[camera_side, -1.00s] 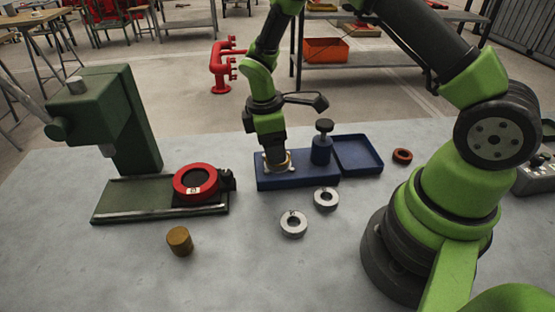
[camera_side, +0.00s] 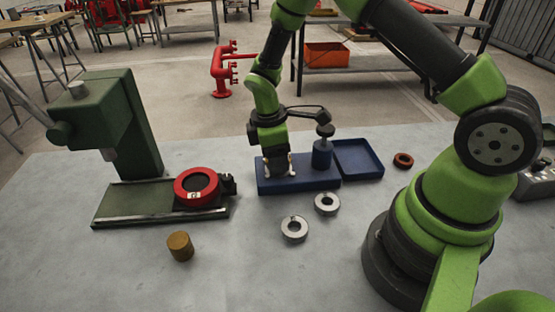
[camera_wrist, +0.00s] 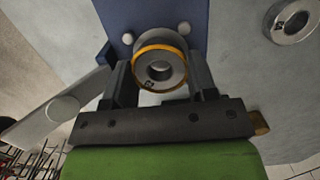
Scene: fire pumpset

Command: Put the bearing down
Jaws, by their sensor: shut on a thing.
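The bearing (camera_wrist: 160,66) is a grey ring with a yellow-orange rim and a small dark mark, between my fingers in the wrist view. My gripper (camera_wrist: 161,78) is shut on it. In the side view my gripper (camera_side: 277,170) points down over the left end of the blue fixture block (camera_side: 312,183). I cannot make out the bearing there. In the wrist view the blue block (camera_wrist: 115,15) lies beyond the bearing, with pale round knobs on either side. Whether the bearing touches the block is unclear.
A dark blue post (camera_side: 321,152) stands close right of my gripper, with a blue tray (camera_side: 358,160) beyond. Two silver rings (camera_side: 294,236) (camera_side: 327,210) lie in front. A green press (camera_side: 125,125) with a red ring (camera_side: 183,196) stands left; a brass cylinder (camera_side: 180,247) is nearer.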

